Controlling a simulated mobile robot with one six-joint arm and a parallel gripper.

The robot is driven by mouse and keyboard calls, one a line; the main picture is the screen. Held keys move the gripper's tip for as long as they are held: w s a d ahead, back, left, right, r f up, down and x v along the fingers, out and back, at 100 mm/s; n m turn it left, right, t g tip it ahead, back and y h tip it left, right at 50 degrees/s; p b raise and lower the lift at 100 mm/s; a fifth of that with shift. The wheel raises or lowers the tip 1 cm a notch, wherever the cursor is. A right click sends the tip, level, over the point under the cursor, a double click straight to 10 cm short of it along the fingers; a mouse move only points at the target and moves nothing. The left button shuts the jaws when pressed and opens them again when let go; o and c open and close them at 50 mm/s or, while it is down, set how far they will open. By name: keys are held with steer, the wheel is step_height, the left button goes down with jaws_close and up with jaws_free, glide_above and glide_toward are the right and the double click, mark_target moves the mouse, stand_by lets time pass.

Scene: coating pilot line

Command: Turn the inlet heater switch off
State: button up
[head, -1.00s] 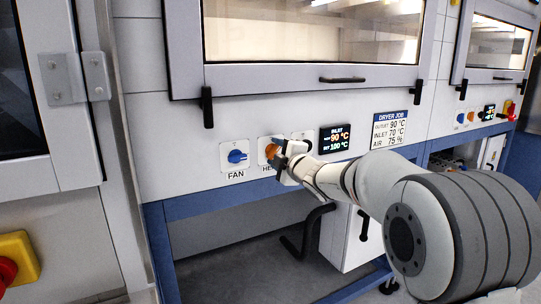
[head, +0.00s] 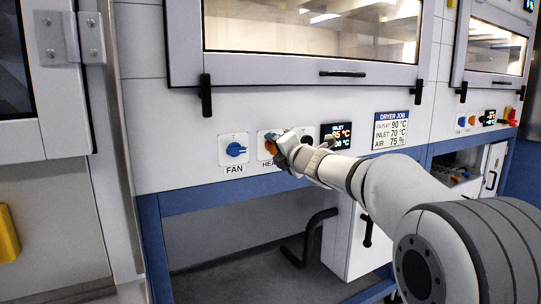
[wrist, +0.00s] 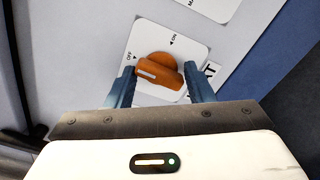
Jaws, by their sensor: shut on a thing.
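The inlet heater switch is an orange knob (head: 270,147) on a white plate above a partly hidden label starting "HEA", right of the blue FAN knob (head: 236,149). In the wrist view the orange knob (wrist: 160,72) sits between the two blue fingers of my gripper (wrist: 163,84), which is shut on it. The knob's white mark is at its left end, close to the OFF arrow; the ON arrow is above right. My gripper (head: 277,150) and arm hide part of the plate in the head view.
An INLET display (head: 336,136) reads about 85 °C, its lower line partly hidden. A DRYER JOB sign (head: 390,129) is right of it. A dryer window with black handles (head: 206,100) is above. A blue frame rail (head: 230,191) runs below, with a black bent handle (head: 308,238) under it.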

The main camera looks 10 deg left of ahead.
steer(key=o, duration=1.2)
steer(key=shift+f, duration=0.1)
steer(key=shift+s, duration=0.1)
steer(key=v, duration=0.5)
steer(key=shift+s+d+b, duration=0.25)
steer(key=shift+d+b, duration=0.05)
steer(key=shift+b, duration=0.1)
